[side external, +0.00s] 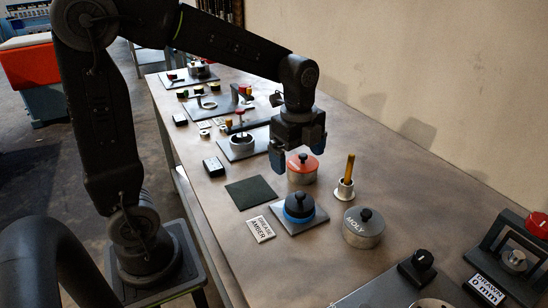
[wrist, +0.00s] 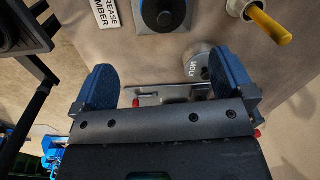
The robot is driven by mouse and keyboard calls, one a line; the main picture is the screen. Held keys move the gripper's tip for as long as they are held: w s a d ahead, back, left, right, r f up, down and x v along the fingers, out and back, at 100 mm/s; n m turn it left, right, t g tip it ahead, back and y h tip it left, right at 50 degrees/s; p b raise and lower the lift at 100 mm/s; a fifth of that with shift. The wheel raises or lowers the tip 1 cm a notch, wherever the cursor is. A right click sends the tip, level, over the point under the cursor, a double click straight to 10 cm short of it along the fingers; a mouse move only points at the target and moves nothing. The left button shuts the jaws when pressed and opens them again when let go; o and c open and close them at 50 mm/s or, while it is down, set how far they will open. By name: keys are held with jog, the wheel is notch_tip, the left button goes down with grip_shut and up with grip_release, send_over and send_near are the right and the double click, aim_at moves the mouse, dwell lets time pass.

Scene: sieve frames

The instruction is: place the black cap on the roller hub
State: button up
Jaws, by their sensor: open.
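A round black cap (side external: 299,204) with a small knob sits on a blue round body (side external: 299,217) on a grey square plate (side external: 317,220). The blue body looks like the roller hub; most of its top is hidden under the cap. The cap looks level. In the wrist view, the cap (wrist: 162,13) shows at the top edge, partly cut off, with a blue rim around it. My gripper (side external: 298,150) is open and empty, raised above the bench behind the hub, over the red-lidded tin. Both blue fingers show apart in the wrist view (wrist: 164,66).
A red-lidded tin (side external: 302,175), a cup with a yellow handle (side external: 344,191) and a MOLY tin (side external: 362,238) stand close by. A dark mat (side external: 249,193) and a GREASE AMBER label (side external: 260,229) lie left. Fixtures stand at the near right and far end.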

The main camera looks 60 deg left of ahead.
jog(key=s+d+r+n+t, duration=0.1)
jog(key=s+r+n+t, duration=0.1)
jog(key=s+n, duration=0.4)
jog(key=s+d+r+n+t, duration=0.2)
jog(key=s+n+t, duration=0.1)
jog(key=s+n, duration=0.4)
jog(key=shift+s+n, duration=0.25)
jog(key=shift+n, duration=1.45)
